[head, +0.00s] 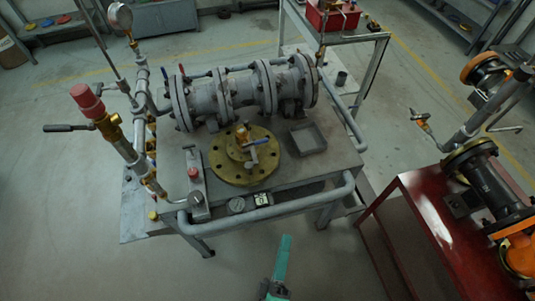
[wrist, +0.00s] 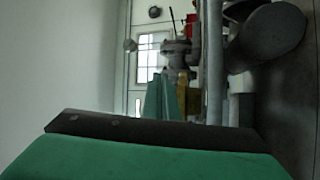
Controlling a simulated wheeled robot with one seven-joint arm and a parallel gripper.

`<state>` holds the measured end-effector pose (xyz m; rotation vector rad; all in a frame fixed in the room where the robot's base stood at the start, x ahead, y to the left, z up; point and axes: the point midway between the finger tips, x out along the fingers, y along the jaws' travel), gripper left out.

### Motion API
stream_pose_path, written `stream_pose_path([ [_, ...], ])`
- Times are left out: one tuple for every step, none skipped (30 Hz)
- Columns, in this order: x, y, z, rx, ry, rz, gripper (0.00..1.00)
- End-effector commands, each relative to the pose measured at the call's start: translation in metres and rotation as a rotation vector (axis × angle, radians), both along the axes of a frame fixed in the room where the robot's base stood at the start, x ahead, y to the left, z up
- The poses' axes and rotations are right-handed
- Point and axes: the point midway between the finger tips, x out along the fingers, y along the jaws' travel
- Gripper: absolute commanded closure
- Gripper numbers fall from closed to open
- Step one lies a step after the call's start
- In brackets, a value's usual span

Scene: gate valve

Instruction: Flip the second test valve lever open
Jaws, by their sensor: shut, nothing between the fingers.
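My gripper (head: 286,240) shows as a green shape at the bottom of the head view, in front of the workbench and apart from it. It is shut and empty. I cannot tell which is the second test valve's. The wrist view shows green and dark parts of my gripper up close; no lever is clear there.
The grey workbench (head: 300,172) carries a flanged pipe body (head: 245,92), a brass flange (head: 232,170) and a square tray (head: 307,138). A tubular rail (head: 270,207) runs along its front. A red bench (head: 410,235) stands right. Floor is clear at lower left.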

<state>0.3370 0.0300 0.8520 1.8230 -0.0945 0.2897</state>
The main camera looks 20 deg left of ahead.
Motion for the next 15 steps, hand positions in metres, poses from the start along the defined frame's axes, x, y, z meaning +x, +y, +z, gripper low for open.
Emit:
stream_pose_path([
  [0.016, 0.004, -0.001, -0.142, -0.068, -0.015, 1.0],
  [0.024, 0.008, -0.002, -0.231, -0.108, -0.026, 1.0],
  [0.035, 0.013, -0.002, -0.351, -0.163, -0.041, 1.0],
  [0.042, 0.016, -0.003, -0.438, -0.204, -0.056, 1.0],
  [0.05, 0.02, -0.003, -0.525, -0.246, -0.07, 1.0],
  [0.06, 0.025, -0.004, -0.64, -0.304, -0.092, 1.0],
  [0.068, 0.029, -0.004, -0.727, -0.348, -0.11, 1.0],
  [0.075, 0.032, -0.005, -0.811, -0.393, -0.13, 1.0],
  [0.085, 0.037, -0.006, -0.917, -0.451, -0.156, 1.0],
  [0.091, 0.04, -0.006, -0.993, -0.494, -0.177, 1.0],
  [0.098, 0.042, -0.007, -1.065, -0.535, -0.199, 1.0],
  [0.106, 0.046, -0.008, -1.153, -0.589, -0.226, 1.0],
  [0.111, 0.048, -0.009, -1.214, -0.626, -0.248, 1.0],
  [0.116, 0.05, -0.01, -1.269, -0.66, -0.267, 1.0],
  [0.122, 0.052, -0.011, -1.336, -0.703, -0.291, 1.0],
])
